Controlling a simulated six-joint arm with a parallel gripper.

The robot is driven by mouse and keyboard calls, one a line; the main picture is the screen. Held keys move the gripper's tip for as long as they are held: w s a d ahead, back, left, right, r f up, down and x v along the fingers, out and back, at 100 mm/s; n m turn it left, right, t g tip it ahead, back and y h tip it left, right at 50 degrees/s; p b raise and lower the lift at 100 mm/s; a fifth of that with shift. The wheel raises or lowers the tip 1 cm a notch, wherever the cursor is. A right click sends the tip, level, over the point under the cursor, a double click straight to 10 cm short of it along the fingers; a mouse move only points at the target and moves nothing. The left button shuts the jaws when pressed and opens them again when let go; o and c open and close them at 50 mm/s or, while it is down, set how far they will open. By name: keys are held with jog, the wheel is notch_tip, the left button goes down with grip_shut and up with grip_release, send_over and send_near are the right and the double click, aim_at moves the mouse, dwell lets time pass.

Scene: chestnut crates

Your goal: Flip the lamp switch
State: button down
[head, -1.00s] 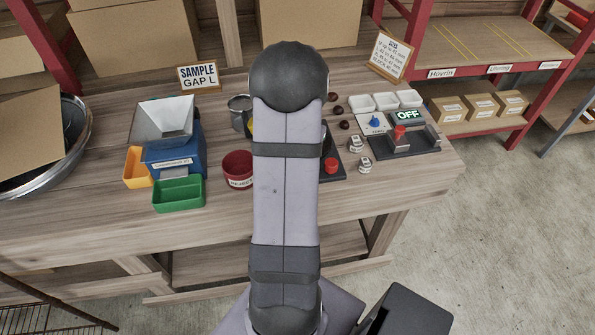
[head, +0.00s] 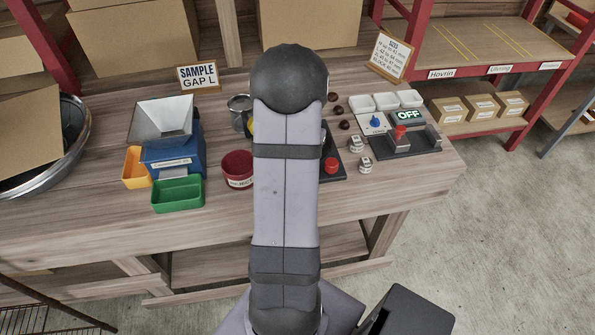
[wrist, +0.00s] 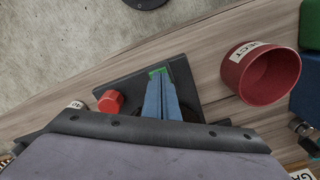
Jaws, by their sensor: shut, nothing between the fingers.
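A blue knob (head: 375,122) stands on a small white plate whose label is too small to read surely. Next to it a sign (head: 408,115) reads OFF. I cannot tell for sure which control is the lamp switch. My gripper is hidden behind my arm in the head view. In the wrist view my gripper (wrist: 161,82) has its blue fingers shut with nothing held, over a dark base plate (wrist: 125,82). A red button (wrist: 110,102) on that plate is left of the fingers; it also shows in the head view (head: 331,166).
A dark fixture (head: 405,148) with a red knob (head: 400,131) and upright blocks stands at the bench's right. A red cup (wrist: 262,74) is right of my gripper in the wrist view. White trays (head: 385,101), small labelled pieces and a blue hopper machine (head: 172,155) also stand there.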

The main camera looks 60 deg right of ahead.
notch_tip(320, 180, up, 7)
jog(key=p, duration=0.6)
dwell(0.5)
jog(key=shift+f, duration=0.1)
dwell(0.4)
jog(key=s+a+f+n+g+y, duration=0.1)
jog(key=s+a+f+n+y, duration=0.25)
jog(key=a, duration=0.75)
jog(key=w+a+r+n+h, duration=0.1)
jog(key=a+n, duration=0.3)
jog(key=a, duration=0.4)
jog(key=w+a+r+n+h, duration=0.1)
jog(key=a+r+n, duration=0.2)
jog(key=a, duration=0.5)
jog(key=w+a+r+n+t+h, duration=0.1)
jog(key=a+n, duration=0.3)
jog(key=a, duration=0.4)
jog(key=shift+w+a+r+n, duration=0.2)
jog(key=shift+w+r+n, duration=0.2)
jog(key=shift+r, duration=0.35)
